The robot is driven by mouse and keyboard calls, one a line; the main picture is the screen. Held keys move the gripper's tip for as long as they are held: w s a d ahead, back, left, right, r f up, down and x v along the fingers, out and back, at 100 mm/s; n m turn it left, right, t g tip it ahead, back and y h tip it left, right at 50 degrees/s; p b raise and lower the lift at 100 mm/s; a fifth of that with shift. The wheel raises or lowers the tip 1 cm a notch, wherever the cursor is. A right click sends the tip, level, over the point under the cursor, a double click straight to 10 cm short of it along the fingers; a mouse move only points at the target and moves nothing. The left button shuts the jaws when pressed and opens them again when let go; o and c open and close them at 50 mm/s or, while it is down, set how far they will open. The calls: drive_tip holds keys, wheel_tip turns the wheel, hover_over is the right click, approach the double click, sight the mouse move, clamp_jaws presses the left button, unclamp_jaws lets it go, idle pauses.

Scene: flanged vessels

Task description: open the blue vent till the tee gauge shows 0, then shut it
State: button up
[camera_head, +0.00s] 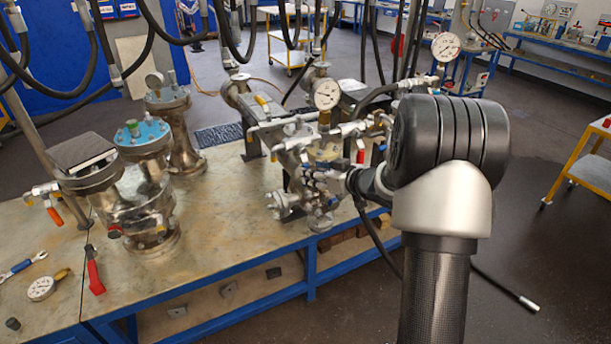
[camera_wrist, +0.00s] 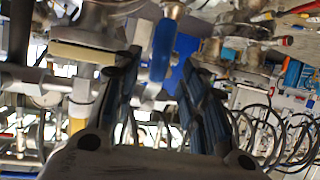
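The blue vent handle (camera_wrist: 164,45) shows in the wrist view between my fingertips, upright in the picture. My gripper (camera_wrist: 162,60) is open around it, with a gap visible on at least one side; I cannot tell whether a finger touches it. In the head view my gripper (camera_head: 322,178) reaches left to the valve cluster on the bench, and the blue handle cannot be made out clearly there. A round white gauge (camera_head: 327,94) stands on top of the pipework above my gripper. Its needle is too small to read with certainty.
Another gauge (camera_head: 446,46) stands behind my arm. Flanged vessels, one with a blue lid (camera_head: 144,132), stand on the left of the bench (camera_head: 215,240). A red-handled tool (camera_head: 94,272), a wrench and a loose gauge (camera_head: 42,288) lie at the front left. Black hoses hang overhead.

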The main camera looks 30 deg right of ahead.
drive_tip(key=b+x, duration=0.1)
drive_tip(key=x, duration=0.4)
drive_tip(key=shift+w, duration=0.15)
drive_tip(key=shift+c, duration=0.5)
clamp_jaws()
